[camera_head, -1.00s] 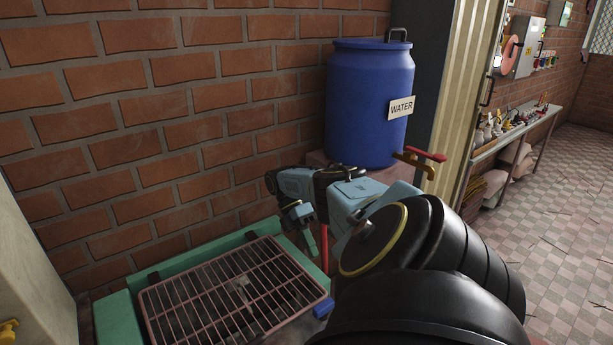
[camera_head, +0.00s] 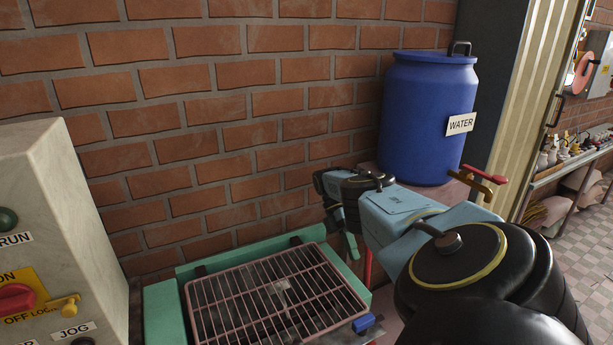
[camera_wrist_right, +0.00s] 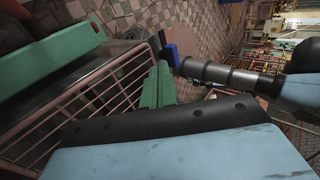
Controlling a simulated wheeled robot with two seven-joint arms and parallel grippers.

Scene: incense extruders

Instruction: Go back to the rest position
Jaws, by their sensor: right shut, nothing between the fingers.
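My right arm reaches in from the lower right of the head view. Its right gripper (camera_head: 352,246) is shut and empty, with its green fingers pointing down beside the right rear corner of the grated green box. In the right wrist view the shut green fingers (camera_wrist_right: 158,88) show beyond the dark gripper body, with the grate to their left. My left gripper is not in view.
A pink barred grate (camera_head: 270,300) covers the green box (camera_head: 160,312) below. A control panel (camera_head: 45,215) stands at left. A blue water barrel (camera_head: 428,120) with a red-handled tap (camera_head: 484,175) stands behind my right arm. A brick wall closes the back.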

